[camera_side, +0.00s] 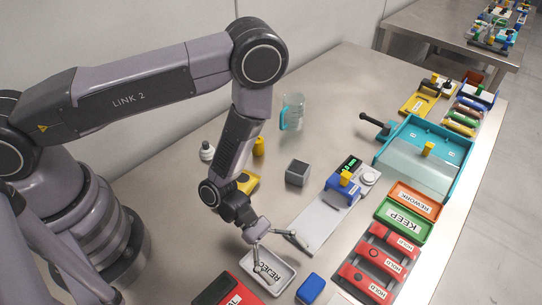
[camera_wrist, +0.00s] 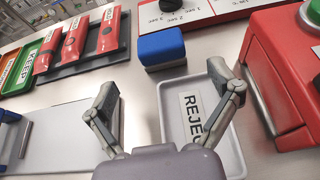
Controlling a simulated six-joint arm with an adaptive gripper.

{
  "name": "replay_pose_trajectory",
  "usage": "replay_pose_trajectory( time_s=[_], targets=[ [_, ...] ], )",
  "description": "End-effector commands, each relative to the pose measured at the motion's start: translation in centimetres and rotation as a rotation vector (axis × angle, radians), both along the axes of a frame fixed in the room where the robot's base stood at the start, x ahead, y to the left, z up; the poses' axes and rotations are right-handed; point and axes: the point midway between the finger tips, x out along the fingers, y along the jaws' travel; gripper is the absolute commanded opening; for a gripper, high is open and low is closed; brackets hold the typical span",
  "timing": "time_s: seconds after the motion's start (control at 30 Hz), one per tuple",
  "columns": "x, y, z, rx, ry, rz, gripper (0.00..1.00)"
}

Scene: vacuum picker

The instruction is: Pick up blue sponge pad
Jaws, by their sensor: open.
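The blue sponge pad (camera_side: 310,289) is a small blue block lying on the steel table, just right of the white REJECT tray (camera_side: 284,284) in the side view. In the wrist view the blue pad (camera_wrist: 161,48) lies beyond my fingertips, between and ahead of them, near the tray's far left corner. My gripper (camera_side: 277,238) is open and empty, above the REJECT tray. In the wrist view its two spread fingers (camera_wrist: 168,88) show, the right one over the tray (camera_wrist: 236,158).
A red box (camera_side: 226,290) stands left of the tray. Red HOLD pouches (camera_side: 362,283) sit in a dark rack to the right, with green KEEP (camera_side: 404,218) and orange REWORK (camera_side: 416,200) trays behind.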

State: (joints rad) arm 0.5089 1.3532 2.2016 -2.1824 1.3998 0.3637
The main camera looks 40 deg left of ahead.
Motion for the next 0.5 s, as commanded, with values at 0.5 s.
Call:
replay_pose_trajectory(
  time_s=[0.5],
  targets=[
    [-0.3,-5.9,-2.0,0.000,-0.001,-0.004,0.89]
  ],
)
